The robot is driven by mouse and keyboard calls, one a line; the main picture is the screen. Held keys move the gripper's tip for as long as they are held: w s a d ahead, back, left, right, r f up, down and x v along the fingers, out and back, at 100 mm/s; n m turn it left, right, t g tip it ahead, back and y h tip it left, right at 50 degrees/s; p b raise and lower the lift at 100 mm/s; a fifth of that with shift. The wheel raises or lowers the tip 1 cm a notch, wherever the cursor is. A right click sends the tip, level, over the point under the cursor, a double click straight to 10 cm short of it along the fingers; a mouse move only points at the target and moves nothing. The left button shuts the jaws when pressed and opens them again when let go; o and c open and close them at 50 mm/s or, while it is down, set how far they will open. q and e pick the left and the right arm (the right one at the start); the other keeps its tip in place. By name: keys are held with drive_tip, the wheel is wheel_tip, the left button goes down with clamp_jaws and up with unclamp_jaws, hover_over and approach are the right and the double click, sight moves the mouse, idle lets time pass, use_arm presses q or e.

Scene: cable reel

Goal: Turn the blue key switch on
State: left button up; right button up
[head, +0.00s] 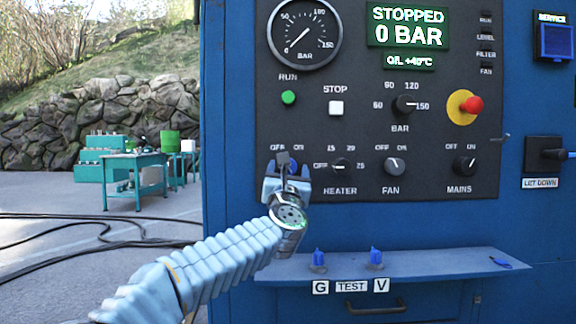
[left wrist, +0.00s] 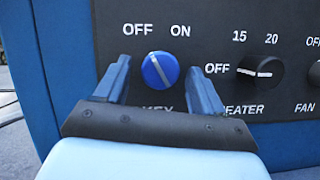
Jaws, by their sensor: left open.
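The blue key switch (left wrist: 160,70) is a round blue knob with a pale line, on the black panel under the labels OFF and ON. In the left wrist view its line leans with its top toward OFF. My left gripper (left wrist: 165,82) is open, with one finger on each side of the knob, apart from it. In the head view my left gripper (head: 287,170) covers most of the switch at the lower left of the panel. My right gripper is not in view.
The heater knob (head: 341,166), fan knob (head: 394,166) and mains knob (head: 464,166) sit to the right on the same panel. A blue shelf (head: 430,264) juts out below. The display (head: 407,27) reads STOPPED, 0 BAR.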

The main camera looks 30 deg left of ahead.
use_arm(q)
drive_tip(key=shift+w+a+r, duration=0.15)
drive_tip(key=shift+w+a, duration=0.05)
drive_tip(key=shift+w, duration=0.1)
drive_tip(key=c, duration=1.1)
drive_tip(key=shift+o, duration=0.2)
